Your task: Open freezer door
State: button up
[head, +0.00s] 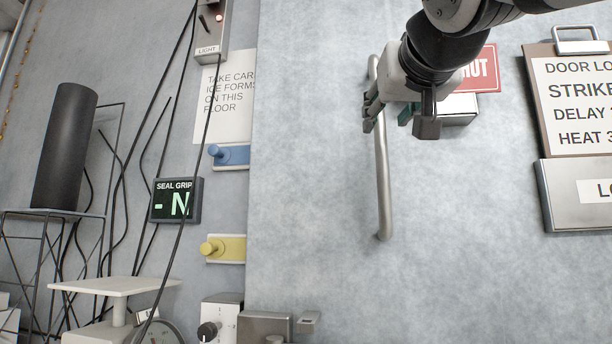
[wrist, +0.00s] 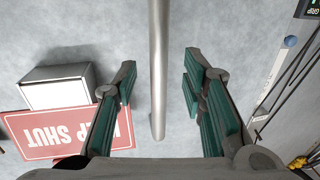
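The freezer door (head: 310,200) is a large frosted grey panel, and its left edge looks flush with the frame, with no visible gap. Its handle (head: 383,190) is a vertical metal bar, left of centre on the part in view. My gripper (head: 398,121) is at the handle's upper part, and its fingers hide some of the bar. In the wrist view, the handle (wrist: 158,60) runs between my two green-padded fingers. The fingers are wide apart, with clear space on both sides of the bar. My gripper (wrist: 160,82) is open and holds nothing.
A red sign (head: 482,70) and a white box (head: 459,108) are on the door beside my gripper. A clipboard (head: 575,100) hangs farther right. Left of the door are blue (head: 232,155) and yellow (head: 229,248) pegs, a "SEAL GRIP" display (head: 176,200) and hanging cables. A metal latch piece (head: 268,326) is at the lower door edge.

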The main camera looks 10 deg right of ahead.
aim_at(381, 125)
jog(key=w, duration=0.5)
jog(key=shift+w+d, duration=0.3)
jog(key=shift+d, duration=0.05)
jog(key=shift+c, duration=0.3)
grip_shut()
